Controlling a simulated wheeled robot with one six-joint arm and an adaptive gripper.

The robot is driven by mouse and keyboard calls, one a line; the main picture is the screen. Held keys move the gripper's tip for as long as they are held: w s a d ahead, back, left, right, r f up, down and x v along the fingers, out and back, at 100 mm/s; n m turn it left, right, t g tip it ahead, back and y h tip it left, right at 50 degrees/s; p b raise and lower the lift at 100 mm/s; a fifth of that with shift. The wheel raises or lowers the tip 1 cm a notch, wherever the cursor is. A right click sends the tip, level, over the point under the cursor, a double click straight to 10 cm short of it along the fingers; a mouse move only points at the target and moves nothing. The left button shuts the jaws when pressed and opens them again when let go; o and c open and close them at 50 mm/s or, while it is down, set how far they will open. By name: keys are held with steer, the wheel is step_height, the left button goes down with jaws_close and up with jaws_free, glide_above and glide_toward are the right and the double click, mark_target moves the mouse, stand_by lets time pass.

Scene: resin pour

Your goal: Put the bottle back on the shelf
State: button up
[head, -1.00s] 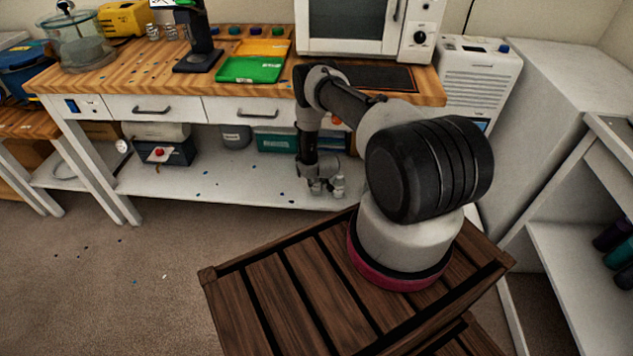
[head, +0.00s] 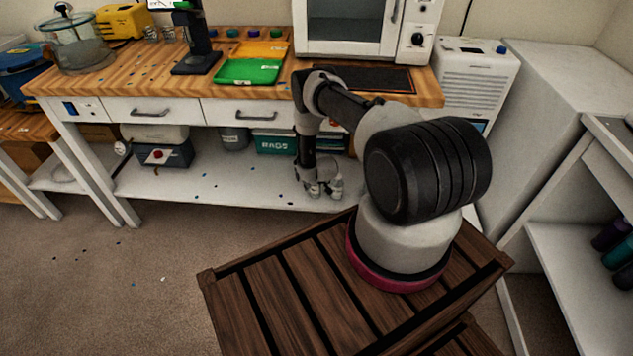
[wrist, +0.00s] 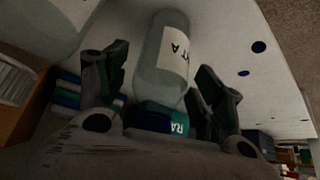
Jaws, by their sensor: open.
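A pale, translucent bottle (wrist: 165,60) with a white label, on which a "T A" shows, is in the upper middle of the wrist view. My gripper (wrist: 158,85) is open there, with one dark finger on each side of the bottle's lower part in the picture. I cannot tell whether either finger touches it. In the head view my gripper (head: 322,190) is low over the white lower shelf (head: 225,190) of the workbench. The bottle cannot be made out clearly there.
A second pale container (wrist: 45,22) is at the wrist view's upper left. A teal bin marked RAGS (head: 274,143) stands behind my gripper. The wooden benchtop (head: 130,72) with drawers is above.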

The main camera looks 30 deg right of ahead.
steer(key=v, duration=1.2)
steer(key=shift+f, duration=0.15)
steer(key=s+a+f+g+y, duration=0.1)
steer(key=s+g, duration=0.1)
steer(key=s, duration=0.3)
steer(key=s+a+f+g, duration=0.1)
steer(key=s+f+g, duration=0.1)
steer(key=s, duration=0.3)
steer(key=s+r+g, duration=0.3)
steer(key=s+r, duration=0.1)
steer(key=r, duration=0.1)
steer(key=s+a+r+n+g, duration=0.1)
steer(key=s+a+r, duration=0.15)
steer(key=r, duration=1.35)
steer(key=s+a+r+g, duration=0.1)
steer(key=s+r+g, duration=0.15)
steer(key=r, duration=1.45)
steer(key=s+a+r+t, duration=0.1)
steer(key=s+r+t, duration=0.1)
steer(key=s+r, duration=0.3)
steer(key=s+a+r+n+t, duration=0.1)
steer(key=s+r+t, duration=0.2)
steer(key=r, duration=1.1)
steer(key=s+a+r+t, duration=0.1)
steer(key=s+r+t, duration=0.2)
steer(key=s+r, duration=0.4)
step_height(320, 180, up, 3)
steer(key=shift+f, duration=0.15)
steer(key=shift+s, duration=0.1)
